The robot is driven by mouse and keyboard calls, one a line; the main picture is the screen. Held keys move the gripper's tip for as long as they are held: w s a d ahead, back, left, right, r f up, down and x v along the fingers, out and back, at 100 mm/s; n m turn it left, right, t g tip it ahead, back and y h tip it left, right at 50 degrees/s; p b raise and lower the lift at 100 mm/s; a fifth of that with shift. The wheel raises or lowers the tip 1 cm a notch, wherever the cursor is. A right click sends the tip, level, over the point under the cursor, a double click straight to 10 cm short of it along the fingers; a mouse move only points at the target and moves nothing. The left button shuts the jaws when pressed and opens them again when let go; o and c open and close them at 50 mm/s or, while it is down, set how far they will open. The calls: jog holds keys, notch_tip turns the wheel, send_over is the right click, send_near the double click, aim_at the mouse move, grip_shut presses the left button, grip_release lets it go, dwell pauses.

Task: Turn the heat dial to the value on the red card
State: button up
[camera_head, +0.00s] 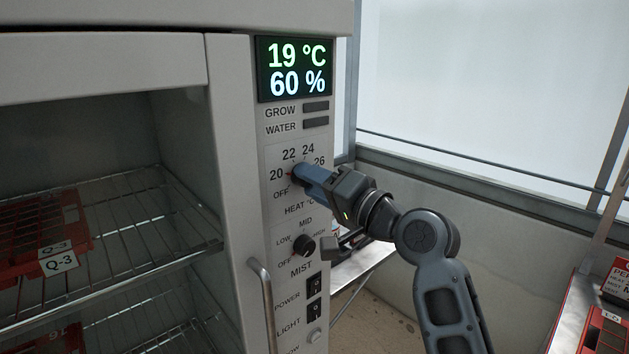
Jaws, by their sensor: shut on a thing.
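The heat dial (294,175) is on the grey cabinet's control panel, with marks OFF, 20, 22, 24 and 26 around it. My gripper (302,176) is shut on the dial from the right and hides most of it. A small orange mark shows at the dial's left edge, close to the 20; the exact setting is hard to tell. The display (294,69) reads 19 °C and 60 %. A red and white card (617,278) is cut off at the right edge; I cannot read a value on it.
Below the heat dial are a black mist dial (304,245), the power switch (314,285) and the light switch (314,309). A metal door handle (263,300) stands out at the panel's lower left. Wire shelves (130,270) at left hold red trays (30,245).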

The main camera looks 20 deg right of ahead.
jog(key=o, duration=1.1)
jog(key=shift+c, duration=0.2)
jog(key=b+v, duration=0.2)
jog(key=v, duration=0.5)
jog(key=shift+s+d, duration=0.2)
jog(key=shift+s, duration=0.15)
jog(key=s+f+g+h, duration=0.2)
jog(key=s+f+h, duration=0.4)
jog(key=s+f, duration=1.3)
jog(key=s+a+n, duration=0.1)
jog(key=s+n, duration=0.3)
jog(key=s, duration=0.7)
jog(key=s+a+f+n, duration=0.1)
jog(key=s+n, duration=0.3)
jog(key=s, duration=0.8)
jog(key=shift+s+a+g+h, duration=0.2)
jog(key=shift+a+g+h, duration=0.2)
jog(key=shift+a, duration=0.05)
